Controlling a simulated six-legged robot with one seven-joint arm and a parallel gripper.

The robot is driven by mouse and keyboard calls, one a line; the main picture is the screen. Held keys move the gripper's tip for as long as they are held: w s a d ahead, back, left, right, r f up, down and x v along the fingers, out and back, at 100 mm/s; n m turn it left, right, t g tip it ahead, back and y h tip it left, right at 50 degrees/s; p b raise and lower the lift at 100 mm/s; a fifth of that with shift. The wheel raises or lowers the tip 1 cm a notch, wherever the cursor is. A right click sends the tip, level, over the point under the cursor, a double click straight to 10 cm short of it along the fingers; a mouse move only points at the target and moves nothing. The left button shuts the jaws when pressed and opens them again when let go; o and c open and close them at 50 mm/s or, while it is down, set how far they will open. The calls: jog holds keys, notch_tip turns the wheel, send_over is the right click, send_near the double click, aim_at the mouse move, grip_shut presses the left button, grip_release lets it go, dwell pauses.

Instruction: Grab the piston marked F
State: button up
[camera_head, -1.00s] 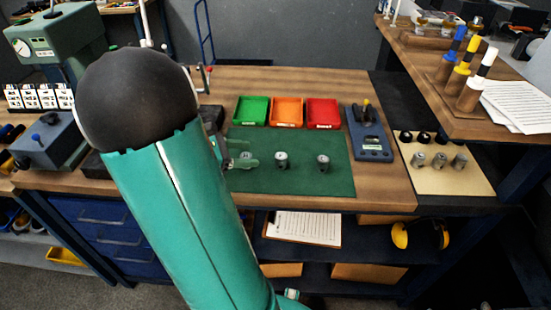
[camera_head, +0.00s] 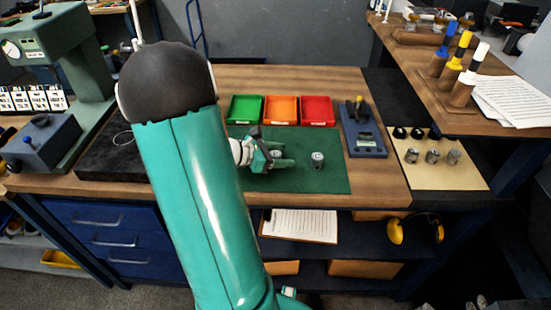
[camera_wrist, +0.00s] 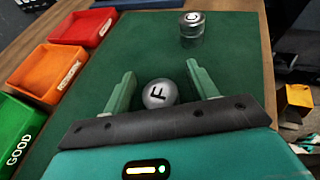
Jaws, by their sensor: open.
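The piston marked F (camera_wrist: 159,94) stands upright on the green mat, a silver cylinder with a black F on its top. In the wrist view it sits between the two fingers of my gripper (camera_wrist: 160,72), which are open with a gap on both sides. In the head view my gripper (camera_head: 277,158) reaches in from the left, low over the mat, and partly hides this piston (camera_head: 275,154). A second silver piston (camera_head: 317,161) stands to the right; it also shows in the wrist view (camera_wrist: 191,29), its letter hard to read.
Green (camera_head: 245,109), orange (camera_head: 285,111) and red (camera_head: 318,111) bins line the mat's (camera_head: 335,180) back edge. A blue gauge stand (camera_head: 364,143) is at its right. Several pistons stand on a tan board (camera_head: 460,174) further right. The mat's right part is clear.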

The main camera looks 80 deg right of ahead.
jog(key=c, duration=1.1)
